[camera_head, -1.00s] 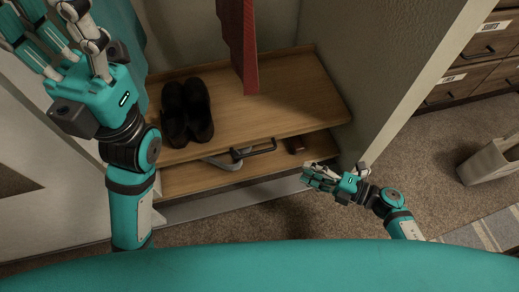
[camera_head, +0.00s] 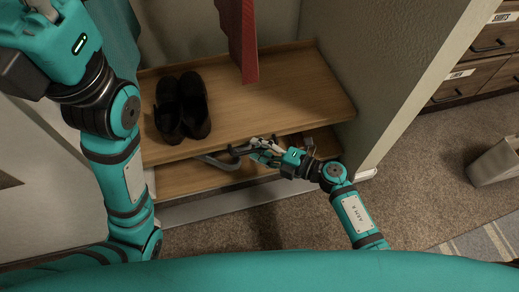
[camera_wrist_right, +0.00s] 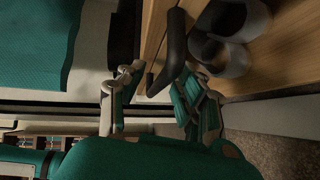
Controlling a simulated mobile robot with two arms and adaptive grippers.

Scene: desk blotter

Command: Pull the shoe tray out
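A wooden board (camera_head: 285,95) carries a pair of black shoes (camera_head: 182,108). Below it is a lower wooden tray (camera_head: 200,180) with a grey item (camera_head: 218,163) on it. A dark bar handle (camera_head: 236,151) shows at the front between the two; I cannot tell which it is fixed to. In the right wrist view the handle (camera_wrist_right: 175,45) reaches down between the fingers of my right gripper (camera_wrist_right: 160,92), which stand apart; grey shoes (camera_wrist_right: 230,50) lie beyond. In the head view the right gripper (camera_head: 262,149) covers much of the handle. My left gripper (camera_head: 42,8) is cut off at the top left.
A red cloth (camera_head: 243,40) hangs above the board. A wall panel (camera_head: 380,80) stands to the right of it. A pale bin (camera_head: 495,163) and drawers (camera_head: 480,60) are further right. The carpet (camera_head: 280,220) in front is clear.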

